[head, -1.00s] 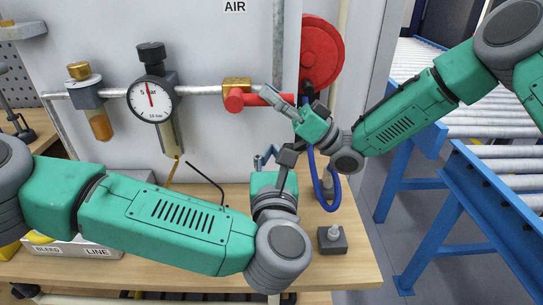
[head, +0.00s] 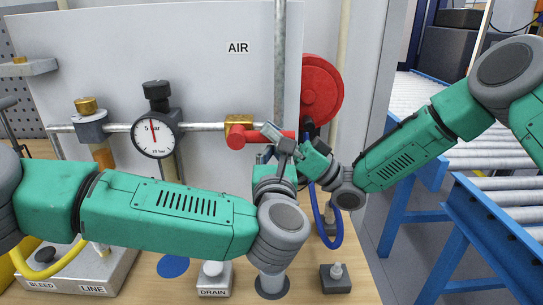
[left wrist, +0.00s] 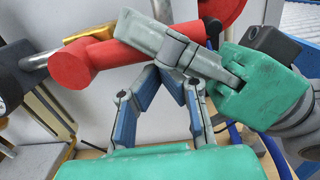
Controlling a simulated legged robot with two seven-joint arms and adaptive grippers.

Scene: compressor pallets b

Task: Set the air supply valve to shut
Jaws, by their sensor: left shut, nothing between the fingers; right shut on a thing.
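The air supply valve has a brass body (head: 239,121) on the pipe below the AIR sign (head: 238,47). Its red handle (head: 252,137) lies level along the pipe, pointing right. My right gripper (head: 272,132) comes in from the right and is shut on the red handle; its grey fingers cross the handle in the left wrist view (left wrist: 160,42). My left gripper (head: 273,152) is shut and empty just below the handle. In the left wrist view its fingertips (left wrist: 170,70) meet under the right gripper's fingers; whether they touch is unclear.
A pressure gauge (head: 153,135) is on the pipe to the left. A red reel (head: 321,90) and a blue hose (head: 330,238) are close to my right gripper. The DRAIN block (head: 214,281) and BLEED LINE box (head: 88,272) stand on the bench. A roller conveyor (head: 500,189) is at right.

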